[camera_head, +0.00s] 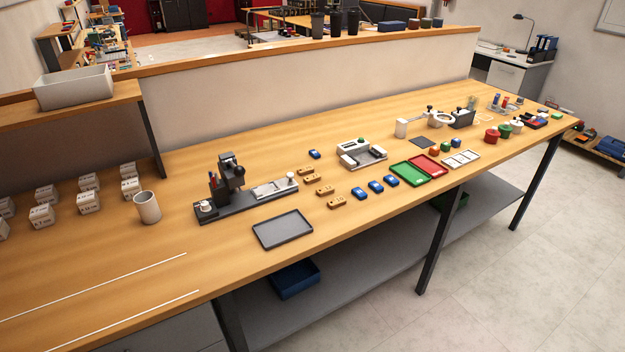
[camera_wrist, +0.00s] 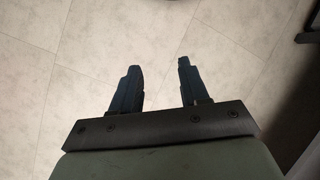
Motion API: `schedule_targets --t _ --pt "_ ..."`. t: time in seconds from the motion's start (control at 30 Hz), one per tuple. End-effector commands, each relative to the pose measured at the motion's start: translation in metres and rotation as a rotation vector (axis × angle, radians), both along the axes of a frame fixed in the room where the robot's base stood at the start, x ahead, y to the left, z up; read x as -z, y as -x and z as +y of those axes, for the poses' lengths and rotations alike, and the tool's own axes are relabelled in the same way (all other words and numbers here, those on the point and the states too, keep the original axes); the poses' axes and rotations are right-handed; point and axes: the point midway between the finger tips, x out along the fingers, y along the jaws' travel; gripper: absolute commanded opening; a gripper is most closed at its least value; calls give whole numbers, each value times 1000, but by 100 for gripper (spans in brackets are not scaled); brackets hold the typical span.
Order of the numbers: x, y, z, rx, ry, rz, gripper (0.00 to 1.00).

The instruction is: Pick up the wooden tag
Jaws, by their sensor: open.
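Several small wooden tags lie in a loose row on the wooden bench, between the marker machine and the blue tags. One wooden tag (camera_head: 337,203) is nearest the front edge, another wooden tag (camera_head: 324,191) lies behind it, and a wooden tag (camera_head: 311,178) lies further back beside the machine. The laser marker (camera_head: 232,180) stands on a dark base with a light fixture plate (camera_head: 272,188). My gripper (camera_wrist: 160,66) shows only in the wrist view, with its two dark fingers apart and nothing between them. It is above bare floor; no tag shows there.
An empty grey tray (camera_head: 283,230) lies in front of the machine. Blue tags (camera_head: 376,186), a green tray (camera_head: 409,173) and a red tray (camera_head: 428,165) lie to the right. A beige cup (camera_head: 148,207) and white blocks (camera_head: 88,202) stand left. The left front bench is mostly clear.

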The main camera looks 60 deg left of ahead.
Motion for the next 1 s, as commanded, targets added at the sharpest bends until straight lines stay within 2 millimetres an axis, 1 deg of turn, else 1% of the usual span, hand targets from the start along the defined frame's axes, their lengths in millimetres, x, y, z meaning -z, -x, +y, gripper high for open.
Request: schedule_targets --t 0.03,0.1,0.17,0.2,0.27,0.3,0.37,0.4,0.47,0.5,0.57,0.6,0.67,0.7,0.77,0.8,0.87,0.9,0.97,1.0 --pt "-5 -25 19 -52 -21 -15 45" --pt "-15 -48 41 -124 -50 -27 45" --pt "-25 -68 61 -185 -73 -39 45" --pt "-32 -80 75 -227 -89 -46 45" --pt "-44 -98 97 -288 -113 -57 45" --pt "-52 -109 112 -331 -128 -64 45" --pt "-66 -125 135 -394 -152 -73 45" --pt "-75 -136 151 -435 -167 -80 45" --pt "-91 -150 175 -500 -191 -89 45" --pt "-101 -159 192 -542 -206 -95 45" --pt "-118 -171 218 -606 -229 -105 45" --pt "-130 -179 236 -649 -245 -111 45" --pt "-149 -189 262 -713 -266 -120 45" --pt "-162 -195 280 -756 -282 -126 45" --pt "-182 -203 307 -821 -303 -135 45" --pt "-196 -207 326 -865 -318 -140 45" --pt "-218 -213 353 -931 -340 -147 45" --pt "-234 -216 372 -975 -355 -153 45" --pt "-257 -219 400 -1042 -377 -161 45" --pt "-273 -220 418 -1085 -391 -166 45"
